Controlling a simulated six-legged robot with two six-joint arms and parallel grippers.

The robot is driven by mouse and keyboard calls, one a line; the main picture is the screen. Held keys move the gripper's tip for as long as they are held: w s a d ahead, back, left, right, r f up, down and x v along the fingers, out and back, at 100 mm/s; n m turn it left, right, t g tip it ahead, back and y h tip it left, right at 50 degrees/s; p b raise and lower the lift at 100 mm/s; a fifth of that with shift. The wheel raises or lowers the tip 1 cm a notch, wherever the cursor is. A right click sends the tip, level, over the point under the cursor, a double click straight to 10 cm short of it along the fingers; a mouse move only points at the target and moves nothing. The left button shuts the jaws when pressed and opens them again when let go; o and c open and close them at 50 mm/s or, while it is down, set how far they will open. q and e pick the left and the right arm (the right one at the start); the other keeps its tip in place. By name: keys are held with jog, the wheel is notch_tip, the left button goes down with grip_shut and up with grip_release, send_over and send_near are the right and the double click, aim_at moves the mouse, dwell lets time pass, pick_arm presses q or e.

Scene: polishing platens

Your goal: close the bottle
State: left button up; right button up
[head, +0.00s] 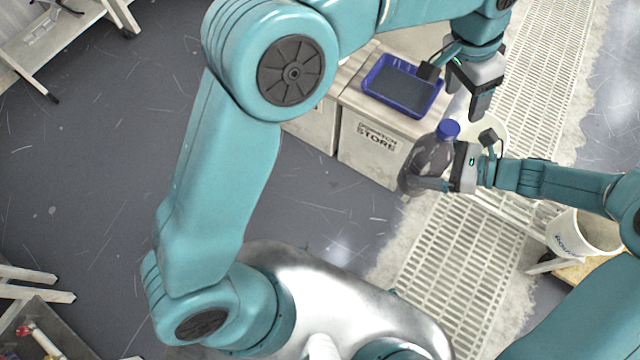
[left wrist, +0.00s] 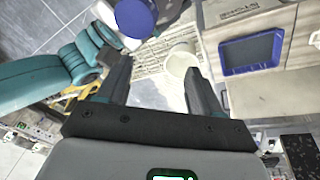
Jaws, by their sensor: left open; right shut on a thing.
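The bottle (head: 428,162) has a dark, see-through body and stands tilted in the head view. A blue cap (head: 448,129) sits on its top; I cannot tell how tight it is. My right gripper (head: 448,176) is shut on the bottle's body from the right. My left gripper (head: 480,106) is open and empty, above and to the right of the cap, apart from it. In the left wrist view, the cap (left wrist: 135,17) shows at the top edge, beyond the open fingers (left wrist: 157,78), with part of the dark bottle (left wrist: 172,10) beside it.
A white tub (head: 494,128) is behind my right gripper. A white bucket (head: 582,236) stands at the right. Perforated floor panels (head: 440,265) lie below.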

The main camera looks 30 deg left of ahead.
pick_arm(q)
jog(key=a+f+n+t+h, duration=0.1)
jog(key=a+f+n+t, duration=0.1)
jog(key=a+f+n, duration=0.6)
jog(key=a+f+n+t+h, duration=0.1)
jog(key=a+f+n, duration=0.15)
jog(key=f, duration=0.85)
jog(key=s+a+f+g, duration=0.1)
jog(key=s+f, duration=0.3)
jog(key=s, duration=0.4)
jog(key=s+a+f+g, duration=0.1)
jog(key=s+a+f, duration=0.2)
jog(key=s+f, duration=0.2)
jog(key=s+a+f+g, duration=0.1)
jog(key=s+f, duration=0.4)
jog(key=s, duration=0.6)
jog(key=shift+a+f+y, duration=0.15)
jog(key=shift+a+y, duration=0.25)
jog(key=shift+a, duration=0.1)
jog(key=shift+w, duration=0.1)
